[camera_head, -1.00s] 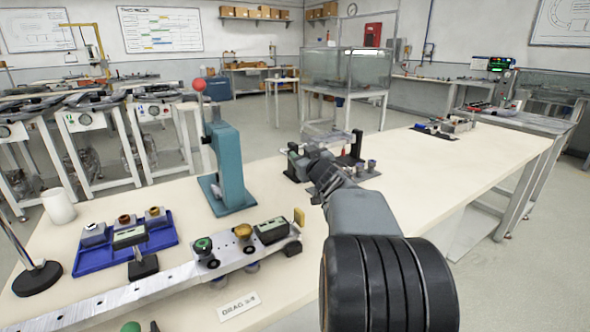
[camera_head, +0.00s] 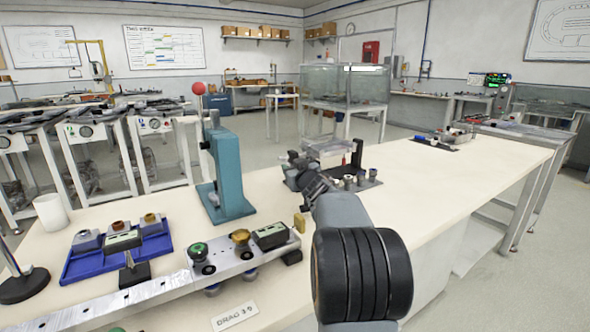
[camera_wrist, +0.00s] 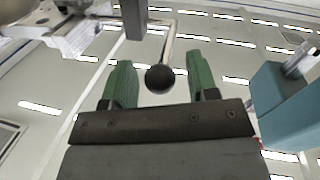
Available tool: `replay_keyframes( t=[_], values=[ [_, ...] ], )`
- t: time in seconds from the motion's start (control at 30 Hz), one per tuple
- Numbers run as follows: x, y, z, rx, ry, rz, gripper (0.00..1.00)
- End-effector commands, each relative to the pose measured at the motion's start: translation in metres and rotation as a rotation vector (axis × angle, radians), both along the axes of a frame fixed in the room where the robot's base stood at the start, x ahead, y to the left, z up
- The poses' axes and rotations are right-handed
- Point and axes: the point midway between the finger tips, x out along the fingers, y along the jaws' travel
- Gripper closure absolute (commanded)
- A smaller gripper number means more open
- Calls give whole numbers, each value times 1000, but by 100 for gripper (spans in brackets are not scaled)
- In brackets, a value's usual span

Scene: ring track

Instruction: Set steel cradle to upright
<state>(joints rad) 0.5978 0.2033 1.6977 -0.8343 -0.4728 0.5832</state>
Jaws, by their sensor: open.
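A pale grey, tray-like part (camera_head: 328,147) stands on a black fixture behind my gripper in the head view. It may be the steel cradle; its exact tilt is hard to tell. A pale metal part also shows at upper left in the wrist view (camera_wrist: 75,32). My gripper (camera_head: 296,168) is beside the fixture and partly hides it. In the wrist view its two green fingers (camera_wrist: 158,82) are open. A black ball knob (camera_wrist: 159,78) on a bent rod appears between them, not gripped; its depth is unclear.
A teal press (camera_head: 226,170) with a red ball stands left of the fixture. Small cups (camera_head: 349,181) stand at its front right. A blue tray (camera_head: 85,265) and a metal rail (camera_head: 150,291) lie at front left.

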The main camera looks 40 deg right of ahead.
Motion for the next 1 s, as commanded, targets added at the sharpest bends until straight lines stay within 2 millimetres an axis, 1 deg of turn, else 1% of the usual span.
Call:
replay_keyframes(
  t=[0.17, 0.7, 1.0],
  values=[
    [0, 0, 0, 0, 0, 0, 47],
    [0, 0, 0, 0, 0, 0, 99],
    [-1, -1, 2, 1, 5, -2, 100]
  ],
)
